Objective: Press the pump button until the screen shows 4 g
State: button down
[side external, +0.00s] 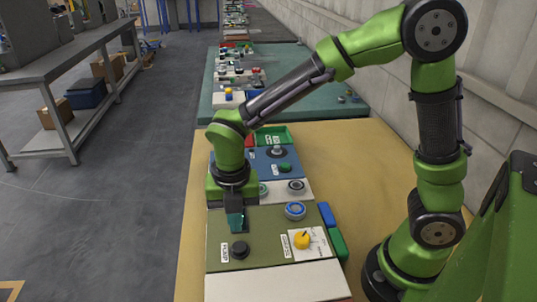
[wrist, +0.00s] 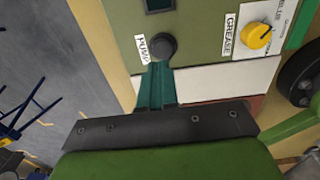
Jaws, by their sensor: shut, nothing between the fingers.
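The black round pump button (side external: 240,250) is on the olive-green panel (side external: 268,222), beside a white PUMP label (side external: 224,253). It also shows in the wrist view (wrist: 163,47). My gripper (side external: 237,230) points down with its teal fingers shut and empty. In the side view its tips are just behind the button. In the wrist view the tips (wrist: 157,66) lie close to the button's edge; I cannot tell whether they touch it. A dark screen (wrist: 160,4) is cut off at the top of the wrist view, and no reading is legible.
A yellow knob (side external: 302,241) on a white plate labelled GREASE is right of the button. A blue-ringed round part (side external: 295,211) is behind it. Blue and green blocks (side external: 327,214) line the panel's right edge. A blank white panel (side external: 278,283) lies in front.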

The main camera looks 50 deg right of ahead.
notch_tip(320, 180, up, 7)
dwell(0.8)
jog(key=s+d+r+m+t, duration=0.2)
jog(key=s+d+m, duration=0.1)
jog(key=m, duration=0.7)
jog(key=s+d+r+m+t+y, duration=0.1)
jog(key=d+m, duration=0.4)
jog(key=m, duration=0.5)
jog(key=s+d+r+m+t+y, duration=0.1)
jog(key=s+d+r+m+t, duration=0.2)
jog(key=m, duration=0.8)
jog(key=shift+s+d+r+t, duration=0.35)
jog(key=shift+s+d+t, duration=0.2)
jog(key=shift+s, duration=0.35)
jog(key=c, duration=1.8)
grip_release()
